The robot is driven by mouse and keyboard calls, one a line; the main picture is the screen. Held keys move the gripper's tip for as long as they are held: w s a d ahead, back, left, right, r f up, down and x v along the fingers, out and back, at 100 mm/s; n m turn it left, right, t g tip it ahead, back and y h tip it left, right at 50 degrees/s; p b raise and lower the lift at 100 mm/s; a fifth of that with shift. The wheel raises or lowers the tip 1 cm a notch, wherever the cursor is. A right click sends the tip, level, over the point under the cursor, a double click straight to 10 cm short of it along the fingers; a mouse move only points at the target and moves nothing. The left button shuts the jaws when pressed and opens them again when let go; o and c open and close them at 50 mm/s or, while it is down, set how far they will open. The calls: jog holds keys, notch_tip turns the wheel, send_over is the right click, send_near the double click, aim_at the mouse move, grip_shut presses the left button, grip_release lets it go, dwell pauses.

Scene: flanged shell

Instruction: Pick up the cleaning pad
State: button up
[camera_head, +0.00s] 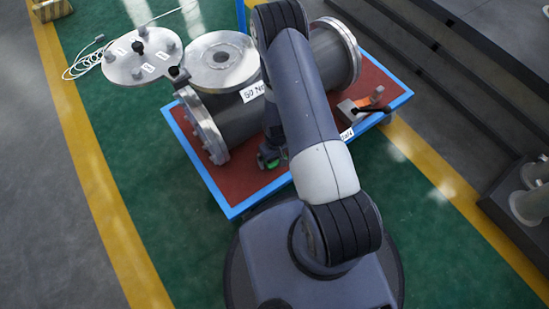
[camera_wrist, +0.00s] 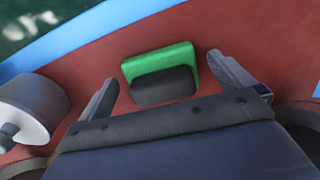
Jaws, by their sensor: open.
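The cleaning pad (camera_wrist: 186,55) is a green block with a dark grey or black part on its near side. In the wrist view it lies on the red surface (camera_wrist: 265,35), between and just ahead of the two fingers of my gripper (camera_wrist: 165,76). The fingers are spread wide, with nothing held between them. I cannot tell how high they are above the surface. In the head view only a small green bit of the pad (camera_head: 267,162) shows beside my arm, near the front edge of the table; my fingers are mostly hidden there.
A blue-edged table (camera_head: 232,211) with a red top bears a large grey flanged shell (camera_head: 228,118) behind the pad. A grey-white cylindrical part (camera_wrist: 35,105) is close to my left finger in the wrist view. A tool with an orange part (camera_head: 362,102) lies at the right.

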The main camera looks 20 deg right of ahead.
jog(key=c, duration=1.1)
jog(key=shift+o, duration=0.2)
notch_tip(320, 180, up, 10)
jog(key=p, duration=0.3)
jog(key=shift+r, duration=0.1)
jog(key=o, duration=0.4)
jog(key=shift+c, duration=1.2)
jog(key=shift+s, duration=0.1)
